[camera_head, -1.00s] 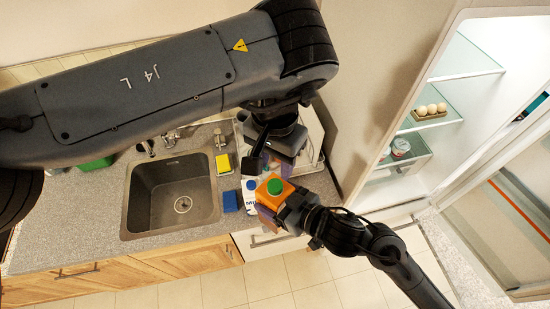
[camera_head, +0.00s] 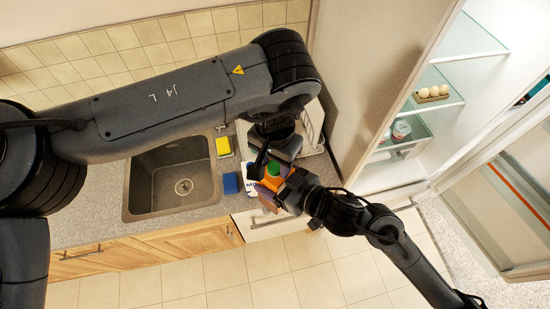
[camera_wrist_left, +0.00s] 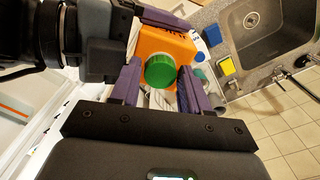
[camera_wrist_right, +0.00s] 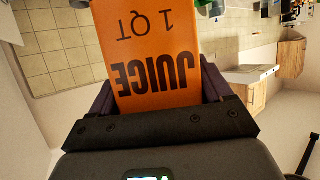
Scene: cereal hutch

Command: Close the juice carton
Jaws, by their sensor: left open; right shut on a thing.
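The orange juice carton (camera_head: 284,170) has a green cap (camera_head: 273,169) on its top. My right gripper (camera_wrist_right: 157,80) is shut on the carton, with one finger on each side of it, and "JUICE 1 QT" shows on the face toward that wrist. The left wrist view shows the orange carton top (camera_wrist_left: 165,42) and the round green cap (camera_wrist_left: 160,70). My left gripper (camera_wrist_left: 160,80) is open, its purple fingers on either side of the cap with visible gaps. Whether the cap is fully seated cannot be told. Much of the carton is hidden in the head view.
A white carton (camera_head: 251,189) stands close beside the juice. A blue block (camera_head: 231,183) and a yellow sponge (camera_head: 223,146) lie by the sink (camera_head: 172,183). The open fridge (camera_head: 400,165) is at right, beyond my right arm. Free floor lies in front.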

